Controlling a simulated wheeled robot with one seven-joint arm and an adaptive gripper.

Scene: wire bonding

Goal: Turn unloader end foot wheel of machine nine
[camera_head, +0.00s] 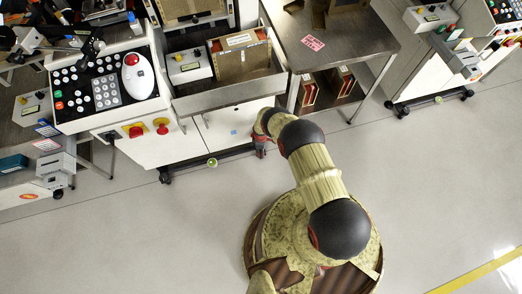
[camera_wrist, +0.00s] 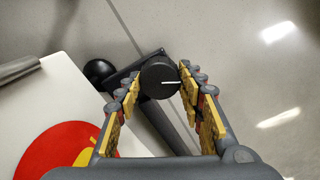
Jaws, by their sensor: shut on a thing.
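The foot wheel (camera_wrist: 158,78) is a round black knob with a white line mark, seen from above in the wrist view. The white line points right. My gripper (camera_wrist: 161,83) has its two yellow fingers on either side of the wheel and is shut on it. In the head view my gripper (camera_head: 262,147) is low at the right end of the white machine cabinet (camera_head: 228,127), near the floor. The wheel is hidden there behind my gripper and arm.
In the wrist view a dark base bar and a black ball (camera_wrist: 98,70) lie beside the wheel, with a white panel bearing a red disc (camera_wrist: 60,148) at lower left. Another foot (camera_head: 212,162) shows left along the base. A table (camera_head: 345,50) stands right; the floor (camera_head: 430,170) is open.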

